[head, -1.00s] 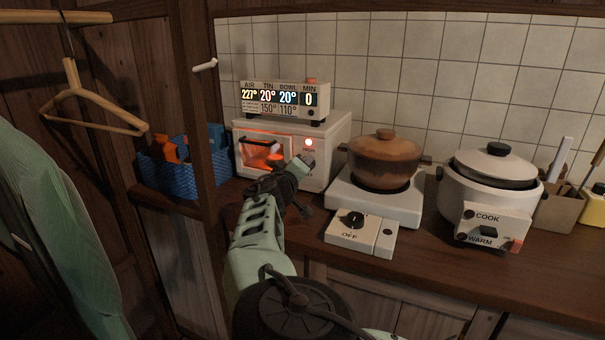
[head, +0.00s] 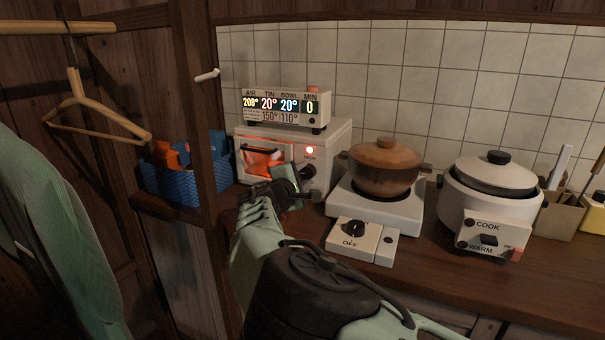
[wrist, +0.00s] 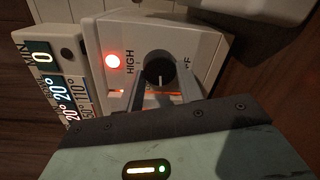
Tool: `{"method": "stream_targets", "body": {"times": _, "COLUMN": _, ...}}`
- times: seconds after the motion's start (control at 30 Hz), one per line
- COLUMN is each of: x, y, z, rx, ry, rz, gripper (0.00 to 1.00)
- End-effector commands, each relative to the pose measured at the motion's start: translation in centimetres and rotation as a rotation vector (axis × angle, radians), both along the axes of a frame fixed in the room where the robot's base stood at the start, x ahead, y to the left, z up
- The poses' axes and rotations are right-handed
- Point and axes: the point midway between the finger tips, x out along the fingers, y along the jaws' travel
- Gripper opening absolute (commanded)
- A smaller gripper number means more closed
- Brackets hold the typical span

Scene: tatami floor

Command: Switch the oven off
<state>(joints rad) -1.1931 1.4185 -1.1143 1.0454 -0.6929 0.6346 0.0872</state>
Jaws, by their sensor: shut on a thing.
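The white oven (head: 334,150) stands on the counter at the back left, its window glowing orange. Its red lamp (head: 309,150) is lit; the lamp also shows in the wrist view (wrist: 113,61). The black oven knob (head: 306,172) is beside the HIGH label. In the wrist view my gripper (wrist: 163,82) has one finger on each side of the knob (wrist: 160,66) and is shut on it. The knob's pale mark points down in that picture, between the HIGH and OFF labels. In the head view my gripper (head: 292,186) is at the oven's lower front.
A display (head: 285,106) on the oven reads AIR 208°, MIN 0. A hotplate (head: 400,212) with a brown pot (head: 384,168) and its OFF switch box (head: 352,240) stand right of my arm. A rice cooker (head: 490,200) is farther right. A wooden post (head: 196,110) and blue basket (head: 172,181) are left.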

Motion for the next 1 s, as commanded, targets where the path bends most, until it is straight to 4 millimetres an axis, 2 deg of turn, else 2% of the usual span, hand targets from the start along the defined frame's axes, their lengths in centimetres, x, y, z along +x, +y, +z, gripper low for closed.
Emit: {"method": "stream_targets", "body": {"times": 1.0, "x": 0.00, "y": -0.10, "z": -0.23, "rx": -0.905, "ry": 0.329, "rz": 0.001, "gripper": 0.14}}
